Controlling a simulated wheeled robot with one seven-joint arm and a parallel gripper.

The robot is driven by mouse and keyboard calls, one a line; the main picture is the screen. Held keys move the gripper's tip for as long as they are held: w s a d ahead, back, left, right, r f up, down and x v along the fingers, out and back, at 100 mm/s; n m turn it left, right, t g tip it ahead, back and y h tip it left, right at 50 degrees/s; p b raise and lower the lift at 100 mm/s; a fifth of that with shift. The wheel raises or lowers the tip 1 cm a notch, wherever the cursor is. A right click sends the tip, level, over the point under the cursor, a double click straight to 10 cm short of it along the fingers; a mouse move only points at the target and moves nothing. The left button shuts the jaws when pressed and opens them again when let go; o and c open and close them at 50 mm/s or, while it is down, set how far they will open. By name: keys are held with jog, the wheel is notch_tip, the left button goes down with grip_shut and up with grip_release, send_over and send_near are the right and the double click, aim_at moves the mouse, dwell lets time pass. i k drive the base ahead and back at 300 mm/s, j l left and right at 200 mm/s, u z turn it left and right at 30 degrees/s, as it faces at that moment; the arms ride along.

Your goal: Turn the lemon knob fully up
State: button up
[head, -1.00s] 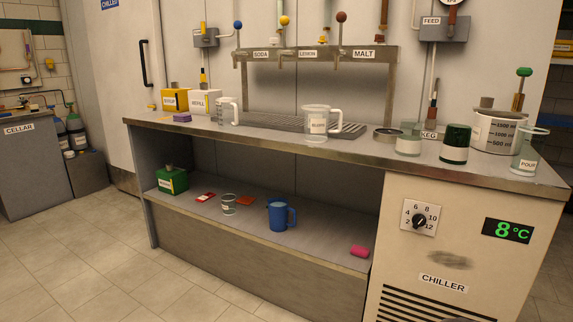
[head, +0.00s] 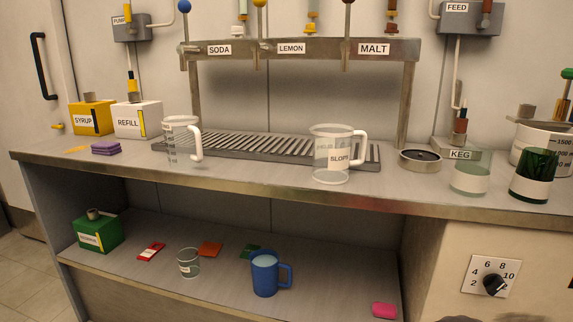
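The LEMON label (head: 291,48) is on the metal tap rail, between SODA (head: 219,49) and MALT (head: 373,49). The lemon tap (head: 258,30) is just left of its label, with a yellow ball (head: 260,3) on its upright lever, cut by the top edge of the head view. A small metal part (head: 267,46) sticks out beside that lever at rail height; I cannot tell whether it is the knob or how it is set.
A clear jug labelled SLOPS (head: 331,158) and a clear mug (head: 180,143) stand by the drip tray (head: 270,146) below the rail. The SYRUP box (head: 90,118) and REFILL box (head: 137,119) are at left. The chiller dial (head: 491,280) is low at right.

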aim_at(309, 27)
jog(key=i+j+z, duration=0.25)
jog(key=i+j, duration=0.25)
jog(key=j, duration=0.25)
jog(key=i+j+z, duration=0.15)
jog(key=j, duration=0.2)
jog(key=i+j+z, duration=0.1)
jog(key=i+j, duration=0.15)
jog(key=j, duration=0.2)
jog(key=k+l, duration=0.15)
